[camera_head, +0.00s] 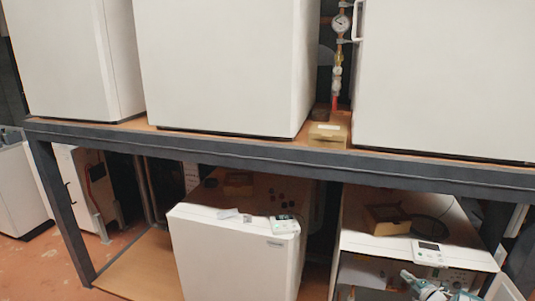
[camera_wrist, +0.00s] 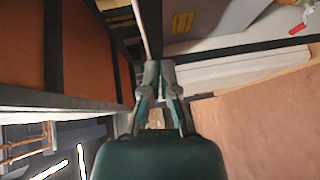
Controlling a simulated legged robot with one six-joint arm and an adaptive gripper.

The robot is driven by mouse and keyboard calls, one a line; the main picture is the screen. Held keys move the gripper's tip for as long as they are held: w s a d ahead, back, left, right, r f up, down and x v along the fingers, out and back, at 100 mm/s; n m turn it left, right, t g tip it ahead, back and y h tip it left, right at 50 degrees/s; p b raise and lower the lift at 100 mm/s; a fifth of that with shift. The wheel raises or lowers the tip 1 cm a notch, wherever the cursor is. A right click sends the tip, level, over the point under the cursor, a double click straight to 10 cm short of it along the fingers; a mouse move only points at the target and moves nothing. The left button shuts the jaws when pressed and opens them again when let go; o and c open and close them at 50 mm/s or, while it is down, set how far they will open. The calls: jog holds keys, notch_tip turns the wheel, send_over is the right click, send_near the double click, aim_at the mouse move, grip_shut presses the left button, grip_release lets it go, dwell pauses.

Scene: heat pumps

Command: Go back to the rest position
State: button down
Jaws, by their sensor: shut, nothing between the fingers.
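My gripper (camera_wrist: 159,66) points away from the camera in the wrist view. Its two grey and teal fingers come together at the tips, with nothing held between them. The tips show in front of a narrow pale upright edge. Teal and grey parts at the lower right of the head view look like part of my arm. They are in front of the lower right white unit (camera_head: 375,244), and most of the arm is out of frame.
A dark metal rack (camera_head: 270,155) carries large white heat pump units (camera_head: 225,65) on top. A lower white unit (camera_head: 235,255) stands under it, with small devices (camera_head: 285,225) on its top. A cardboard box (camera_head: 328,132) sits on the shelf. Reddish floor (camera_head: 25,265) shows at left.

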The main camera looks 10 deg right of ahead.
jog(key=w+a+r+m+g+h, duration=0.1)
jog(key=w+a+r+m+h, duration=0.2)
jog(key=r, duration=0.7)
jog(key=w+a+r+m+h, duration=0.2)
jog(key=w+a+r+m, duration=0.1)
jog(key=r, duration=0.8)
jog(key=s+a+r+m+g+h, duration=0.25)
jog(key=s+a+r+m, duration=0.35)
jog(key=a+r, duration=0.65)
jog(key=s+a+r+m+g+y, duration=0.1)
jog(key=s+a+r+m+g, duration=0.1)
jog(key=s+a, duration=0.55)
jog(key=s+a+r+m+g, duration=0.25)
jog(key=s+a, duration=0.35)
jog(key=s, duration=0.3)
jog(key=s+a+f+m+g+y, duration=0.1)
jog(key=s+a, duration=0.4)
jog(key=s, duration=0.5)
jog(key=s+a+f+m+g+y, duration=0.1)
jog(key=s+a+f+y, duration=0.2)
jog(key=s+a, duration=0.3)
jog(key=s+f, duration=0.1)
jog(key=s, duration=0.3)
jog(key=shift+s+a+f+m+g, duration=0.15)
jog(key=shift+m+g, duration=0.15)
jog(key=shift+m, duration=0.05)
